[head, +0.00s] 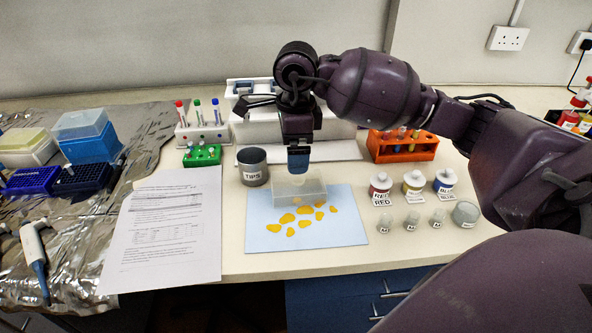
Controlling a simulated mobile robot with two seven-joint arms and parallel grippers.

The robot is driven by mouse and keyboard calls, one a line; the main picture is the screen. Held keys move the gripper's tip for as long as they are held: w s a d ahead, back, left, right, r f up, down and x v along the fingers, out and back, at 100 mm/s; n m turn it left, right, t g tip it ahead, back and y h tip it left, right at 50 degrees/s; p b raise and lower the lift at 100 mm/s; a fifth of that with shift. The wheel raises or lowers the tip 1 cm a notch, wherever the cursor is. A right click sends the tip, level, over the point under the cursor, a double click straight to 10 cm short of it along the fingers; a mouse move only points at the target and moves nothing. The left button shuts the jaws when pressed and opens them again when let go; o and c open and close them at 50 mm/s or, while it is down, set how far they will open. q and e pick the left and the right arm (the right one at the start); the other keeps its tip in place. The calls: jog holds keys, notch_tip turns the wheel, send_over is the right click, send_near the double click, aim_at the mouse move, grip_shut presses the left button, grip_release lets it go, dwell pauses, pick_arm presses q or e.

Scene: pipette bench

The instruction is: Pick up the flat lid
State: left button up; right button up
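A clear, shallow rectangular piece, which looks like the flat lid (313,193), lies at the back of a light blue mat (345,232). Several orange-yellow flat pieces (283,231) lie on the mat in front of it. My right arm comes in from the right, and its gripper (298,172) points down directly above the lid. Its blue finger part is seen edge-on, so the gap between the fingers does not show. I cannot tell whether the fingertips touch the lid. My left gripper is not in view.
A grey TIPS cup (253,167) stands left of the mat, near a printed sheet (165,230). Labelled red, yellow and blue jars (381,188) and small vials (412,220) stand to the right. An orange rack (403,147) and a white holder (245,125) are behind.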

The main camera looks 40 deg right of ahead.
aim_at(298, 178)
jog(key=shift+w+d, duration=0.2)
jog(key=shift+d, duration=0.15)
jog(key=shift+f, duration=0.3)
jog(key=f, duration=0.6)
jog(key=f+b, duration=0.1)
jog(key=f, duration=0.3)
jog(key=shift+s, duration=0.25)
jog(key=shift+r, duration=0.1)
jog(key=c, duration=0.6)
jog(key=shift+r, duration=0.1)
jog(key=shift+c, duration=0.2)
